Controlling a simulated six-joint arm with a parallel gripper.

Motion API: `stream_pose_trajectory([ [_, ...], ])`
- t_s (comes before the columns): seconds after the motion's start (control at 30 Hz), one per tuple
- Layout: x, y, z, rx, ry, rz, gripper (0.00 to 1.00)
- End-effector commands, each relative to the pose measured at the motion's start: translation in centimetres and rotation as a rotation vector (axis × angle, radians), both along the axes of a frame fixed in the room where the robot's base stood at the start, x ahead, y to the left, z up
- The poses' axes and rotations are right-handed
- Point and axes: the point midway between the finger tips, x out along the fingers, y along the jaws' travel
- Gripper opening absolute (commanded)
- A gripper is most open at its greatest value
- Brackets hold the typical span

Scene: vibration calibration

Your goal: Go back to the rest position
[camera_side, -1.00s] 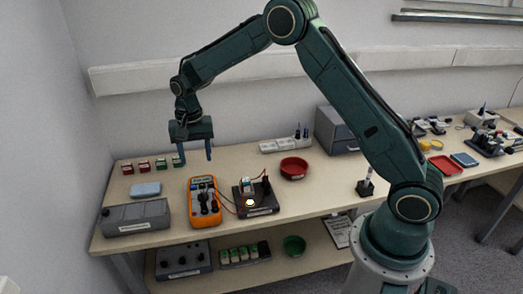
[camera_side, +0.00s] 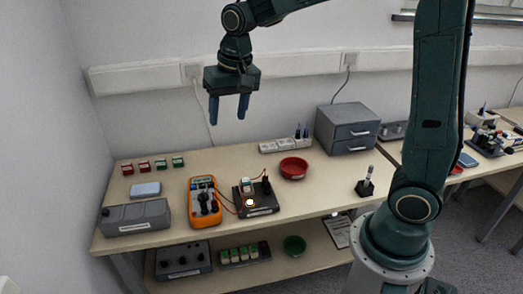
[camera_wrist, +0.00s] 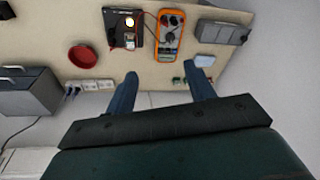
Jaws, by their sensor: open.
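My gripper (camera_side: 229,108) hangs high above the back of the bench in the side view, its two blue fingers apart with nothing between them. In the wrist view the open fingers (camera_wrist: 163,92) point over the bench's back edge. The wooden bench (camera_side: 330,195) is below, and nothing on it touches the gripper. My forearm runs off the top of the side view, so part of the arm is hidden.
On the bench are an orange multimeter (camera_side: 204,202), a black test board (camera_side: 256,198) with a lit lamp, a red bowl (camera_side: 293,168), a grey box (camera_side: 136,218), a grey drawer cabinet (camera_side: 348,130) and several small red and green blocks (camera_side: 161,163). Air around the gripper is clear.

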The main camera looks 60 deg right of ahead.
Motion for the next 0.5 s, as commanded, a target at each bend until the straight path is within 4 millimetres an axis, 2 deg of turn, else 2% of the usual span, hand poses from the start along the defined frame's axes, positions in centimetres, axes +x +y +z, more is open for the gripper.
stream_pose_trajectory([
  [0.2, -4.5, -0.1, 2.6, -0.02, -0.058, 0.083, 0.54],
  [0.5, -10.6, -0.2, 4.4, -0.054, -0.131, 0.196, 0.54],
])
